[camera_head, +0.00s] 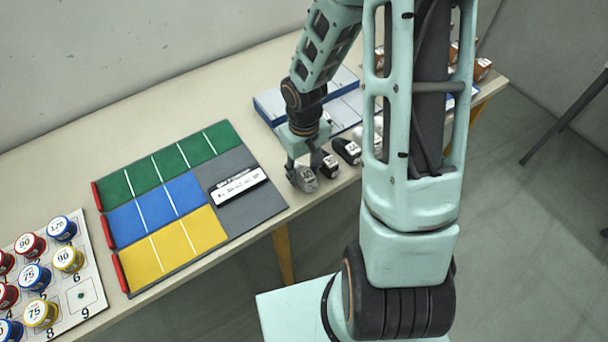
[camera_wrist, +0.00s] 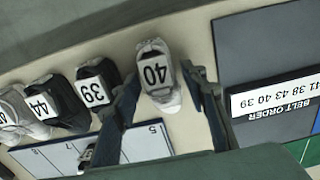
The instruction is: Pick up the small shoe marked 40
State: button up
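The small shoe marked 40 (camera_wrist: 158,78) is light grey with a white label. It stands on the table, and it also shows in the head view (camera_head: 305,180). My gripper (camera_wrist: 163,80) is open, with one dark finger on each side of this shoe and a small gap visible on both sides. In the head view my gripper (camera_head: 304,170) points down at the shoe. Whether the fingertips are level with the shoe or above it, I cannot tell.
A black shoe marked 39 (camera_wrist: 98,86) stands close beside it, then one marked 44 (camera_wrist: 58,104) and a grey shoe (camera_wrist: 18,116). A belt order sign (camera_head: 238,186) lies on a dark grey mat section. A numbered blue-white rack (camera_wrist: 60,157) is behind the shoes.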

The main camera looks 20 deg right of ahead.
jog(key=shift+c, duration=0.7)
jog(key=c, duration=0.8)
jog(key=shift+r, duration=0.2)
